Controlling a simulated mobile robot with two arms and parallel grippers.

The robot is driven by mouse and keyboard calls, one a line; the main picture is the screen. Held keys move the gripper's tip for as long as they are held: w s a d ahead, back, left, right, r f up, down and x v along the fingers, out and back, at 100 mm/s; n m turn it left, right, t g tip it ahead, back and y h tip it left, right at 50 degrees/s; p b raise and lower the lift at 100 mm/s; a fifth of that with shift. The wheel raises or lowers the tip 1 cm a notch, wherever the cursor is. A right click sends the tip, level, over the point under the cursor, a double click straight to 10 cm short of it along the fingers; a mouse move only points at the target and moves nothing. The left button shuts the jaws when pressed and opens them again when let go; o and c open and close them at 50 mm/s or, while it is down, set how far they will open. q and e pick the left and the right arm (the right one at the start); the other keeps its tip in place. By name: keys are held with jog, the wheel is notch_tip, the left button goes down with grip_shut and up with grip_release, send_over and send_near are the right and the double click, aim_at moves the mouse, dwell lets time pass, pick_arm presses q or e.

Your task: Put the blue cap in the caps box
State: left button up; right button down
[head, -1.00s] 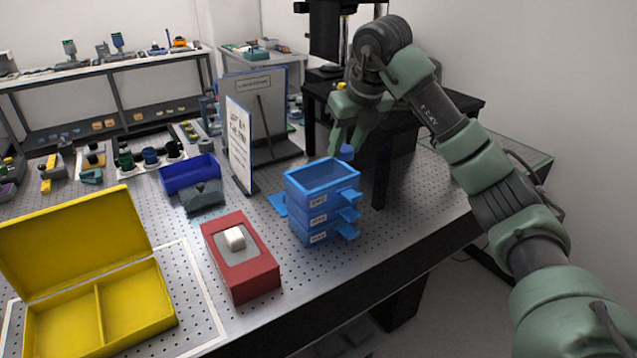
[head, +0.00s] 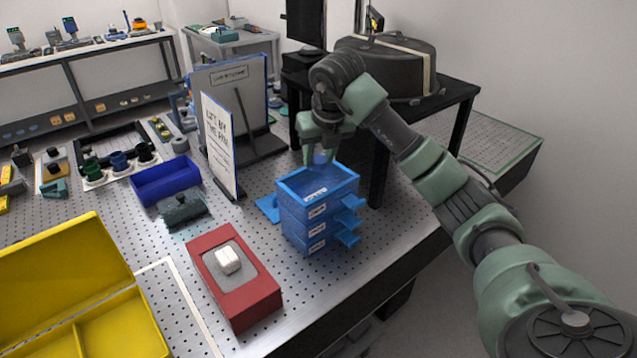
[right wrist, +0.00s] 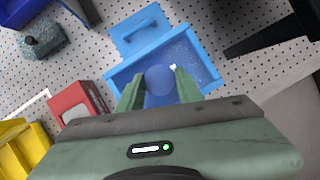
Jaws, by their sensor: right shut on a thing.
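My right gripper (head: 325,145) is shut on the blue cap (head: 321,158), which is small and round. It holds the cap over the open top of a stack of blue boxes (head: 318,210). In the right wrist view the cap (right wrist: 160,80) sits between the two green fingers (right wrist: 158,88), with the open blue box (right wrist: 205,68) below and around it. The labels on the stack's front are too small to read, so I cannot tell which one says caps. My left gripper is not in view.
A red block with a white piece (head: 235,287) stands left of the stack. An open yellow case (head: 125,325), a dark blue bin (head: 166,180) and a standing sign (head: 220,145) are further left. A black table (head: 455,95) stands close behind the stack.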

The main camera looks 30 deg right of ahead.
aim_at(320, 163)
notch_tip(320, 163, down, 4)
jog(key=shift+w+r+p, duration=0.1)
jog(key=shift+p, duration=0.3)
jog(key=shift+f, duration=0.75)
notch_tip(320, 163, down, 3)
jog(key=shift+f+p, duration=0.1)
jog(key=shift+p, duration=0.55)
jog(key=shift+f, duration=0.3)
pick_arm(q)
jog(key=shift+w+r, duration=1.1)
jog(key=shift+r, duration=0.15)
pick_arm(e)
jog(key=c, duration=0.9)
grip_release()
jog(key=shift+f, duration=0.1)
jog(key=shift+c, duration=0.2)
